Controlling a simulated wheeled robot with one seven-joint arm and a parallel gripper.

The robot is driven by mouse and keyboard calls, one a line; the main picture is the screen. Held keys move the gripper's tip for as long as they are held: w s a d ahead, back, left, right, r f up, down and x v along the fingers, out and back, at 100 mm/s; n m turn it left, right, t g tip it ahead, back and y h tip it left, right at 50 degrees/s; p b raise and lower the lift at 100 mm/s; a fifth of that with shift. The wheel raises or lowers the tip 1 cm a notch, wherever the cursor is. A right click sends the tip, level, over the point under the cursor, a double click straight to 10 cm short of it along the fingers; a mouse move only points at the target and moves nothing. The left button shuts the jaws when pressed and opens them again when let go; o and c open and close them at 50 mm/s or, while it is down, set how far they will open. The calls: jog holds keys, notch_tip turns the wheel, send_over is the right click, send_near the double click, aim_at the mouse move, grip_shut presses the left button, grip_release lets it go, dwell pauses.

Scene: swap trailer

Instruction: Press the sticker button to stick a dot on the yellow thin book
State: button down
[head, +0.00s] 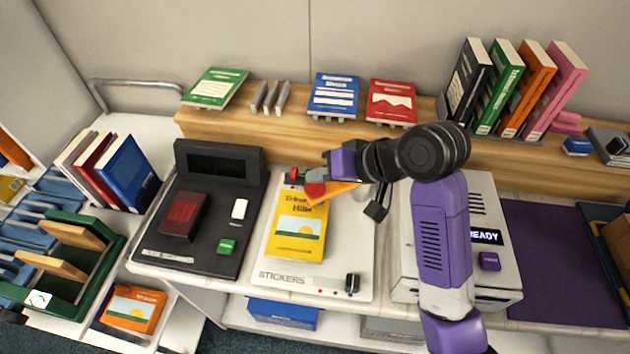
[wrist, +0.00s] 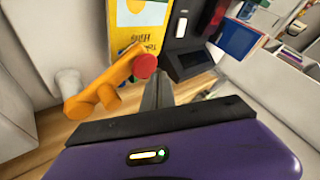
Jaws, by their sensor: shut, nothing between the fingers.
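The yellow thin book (head: 297,235) lies face up on the white STICKERS board (head: 350,240). Its far end is partly covered by the orange sticker arm (head: 342,190). The red round button (head: 315,189) is at the end of that arm, over the book's far edge. In the wrist view the button (wrist: 144,65) sits just left of my gripper (wrist: 157,85). My gripper (head: 306,173) is shut and empty, close beside the button; whether it touches the button I cannot tell. I see no dot on the visible part of the cover (wrist: 140,25).
A black machine (head: 205,215) with a dark screen stands left of the board. A white machine reading READY (head: 485,237) stands right, beside my arm. A wooden shelf (head: 290,130) with books runs behind. A dark knob (head: 352,283) is at the board's front right.

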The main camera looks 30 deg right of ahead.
aim_at(319, 189)
dwell(0.3)
notch_tip(319, 189, up, 5)
jog(key=p, duration=0.5)
jog(key=shift+p, duration=0.35)
dwell(0.5)
jog(key=w+d+r+m+t+h, duration=0.1)
jog(key=w+d+r+t+h, duration=0.2)
jog(key=d+r+t, duration=0.3)
jog(key=s+a+f+n, duration=0.1)
jog(key=s+a+f, duration=0.1)
jog(key=s, duration=1)
jog(key=s+a+f+n+h, duration=0.1)
jog(key=s+a+f, duration=0.1)
jog(key=s, duration=1)
jog(key=s+a+f+n, duration=0.2)
jog(key=s+f, duration=0.1)
jog(key=s, duration=1)
jog(key=shift+a+f+t+h, duration=0.25)
jog(key=shift+f+t+h, duration=0.05)
jog(key=shift+f+t, duration=0.1)
